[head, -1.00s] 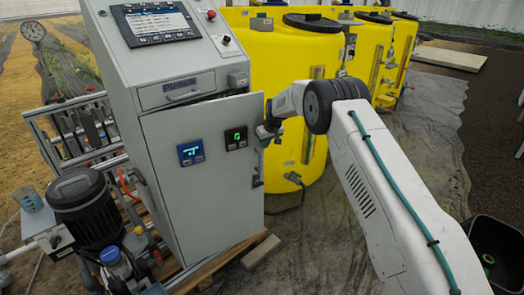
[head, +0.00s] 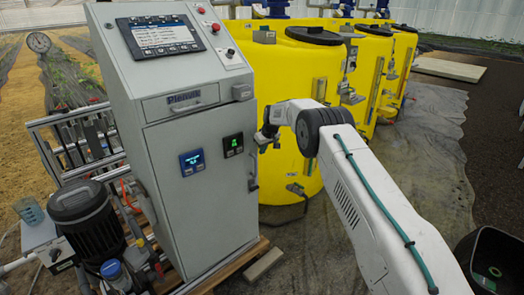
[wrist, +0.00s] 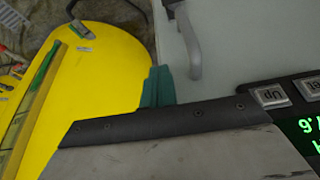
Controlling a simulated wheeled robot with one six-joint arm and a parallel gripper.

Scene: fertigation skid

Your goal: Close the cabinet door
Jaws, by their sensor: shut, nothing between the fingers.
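The grey cabinet door (head: 200,215) is on the front of the control cabinet (head: 118,90) in the head view. It looks flush with the frame or nearly so; a small gap cannot be ruled out. Its handle (head: 253,172) is on the right edge and also shows at the top of the wrist view (wrist: 187,42). My gripper (head: 265,140) is at the door's upper right edge, above the handle. Its teal fingertips (wrist: 157,87) are together and empty, beside the door face (wrist: 245,45). Whether they touch the door cannot be told.
Yellow tanks (head: 285,80) stand close behind and right of my gripper. A black pump (head: 85,215) and pipes are left of the cabinet. A wooden pallet (head: 225,268) is underneath. A black bin (head: 490,262) is at the lower right. The tarp floor is mostly clear.

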